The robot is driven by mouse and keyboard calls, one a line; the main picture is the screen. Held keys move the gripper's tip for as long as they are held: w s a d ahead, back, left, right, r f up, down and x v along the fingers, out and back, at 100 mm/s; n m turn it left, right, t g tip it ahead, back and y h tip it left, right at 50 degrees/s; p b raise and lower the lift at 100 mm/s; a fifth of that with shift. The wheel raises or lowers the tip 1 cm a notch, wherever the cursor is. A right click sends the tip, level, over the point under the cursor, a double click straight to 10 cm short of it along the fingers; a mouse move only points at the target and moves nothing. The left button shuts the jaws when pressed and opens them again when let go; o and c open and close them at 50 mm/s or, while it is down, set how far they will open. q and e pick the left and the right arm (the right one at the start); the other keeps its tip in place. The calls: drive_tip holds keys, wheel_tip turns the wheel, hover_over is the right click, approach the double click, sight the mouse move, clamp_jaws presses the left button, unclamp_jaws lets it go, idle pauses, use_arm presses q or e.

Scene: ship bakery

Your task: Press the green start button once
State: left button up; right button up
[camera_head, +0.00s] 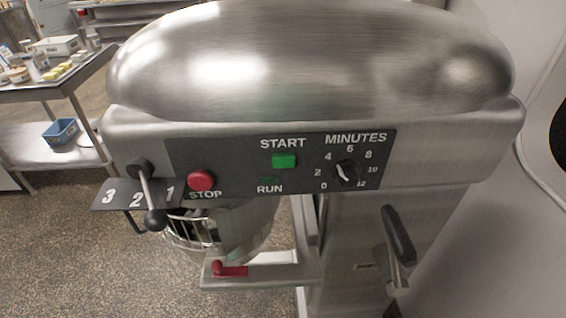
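The green start button (284,161) is a small raised green square on the dark control panel (230,165) of a large steel mixer (300,60), just under the word START. A dark green RUN lamp (270,180) sits below it and looks unlit. The round red STOP button (201,180) is to its left. The black minutes dial (347,172) is to its right, its white mark pointing up and left. Neither of my grippers shows in the head view, and nothing covers the start button.
A speed lever (150,195) with a black knob juts out at the panel's left over a 1-2-3 plate. Below are the wire bowl guard (192,230), a red latch (230,269) and a black-handled lever (398,236). A steel table (45,88) stands back left.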

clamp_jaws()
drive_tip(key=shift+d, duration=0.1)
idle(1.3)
